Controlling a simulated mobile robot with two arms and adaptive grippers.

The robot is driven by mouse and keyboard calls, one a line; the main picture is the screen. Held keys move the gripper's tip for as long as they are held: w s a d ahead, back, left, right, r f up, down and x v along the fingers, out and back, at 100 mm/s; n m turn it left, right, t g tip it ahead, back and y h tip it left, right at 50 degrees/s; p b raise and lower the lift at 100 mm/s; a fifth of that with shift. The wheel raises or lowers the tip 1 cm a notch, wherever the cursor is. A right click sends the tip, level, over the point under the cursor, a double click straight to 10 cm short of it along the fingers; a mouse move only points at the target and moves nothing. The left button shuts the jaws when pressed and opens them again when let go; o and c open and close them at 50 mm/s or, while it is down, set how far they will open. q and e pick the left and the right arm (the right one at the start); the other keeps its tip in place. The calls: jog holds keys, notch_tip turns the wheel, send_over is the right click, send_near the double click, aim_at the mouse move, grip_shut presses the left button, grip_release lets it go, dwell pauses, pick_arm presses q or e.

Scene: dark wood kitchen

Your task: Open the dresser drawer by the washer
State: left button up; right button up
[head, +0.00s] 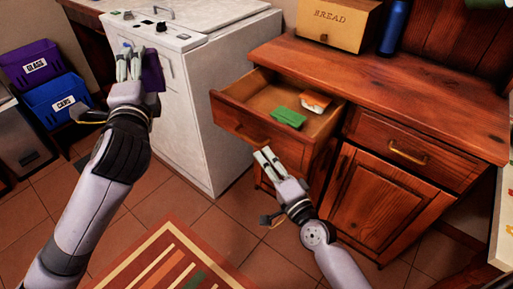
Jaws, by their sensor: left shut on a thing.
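The dresser (395,88) is dark wood and stands right of the white washer (190,115). Its left top drawer (243,122) is pulled out. A green box (288,118) and an orange-and-white packet (316,101) lie in it. My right gripper (264,153) is just in front of and below the drawer front, near its handle. Its fingers are close together, and I cannot tell whether they are open or touch the handle. My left gripper (130,62) is in front of the washer, shut on a dark purple thing (152,74) that it partly hides.
A bread box (338,24) and a blue bottle (393,27) stand on the dresser. The right drawer (410,147) and the cabinet door (380,205) are shut. Purple (30,63) and blue (62,100) bins are at the far left. A striped rug (165,258) lies on the tiled floor.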

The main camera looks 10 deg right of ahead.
jog(key=shift+v, duration=1.25)
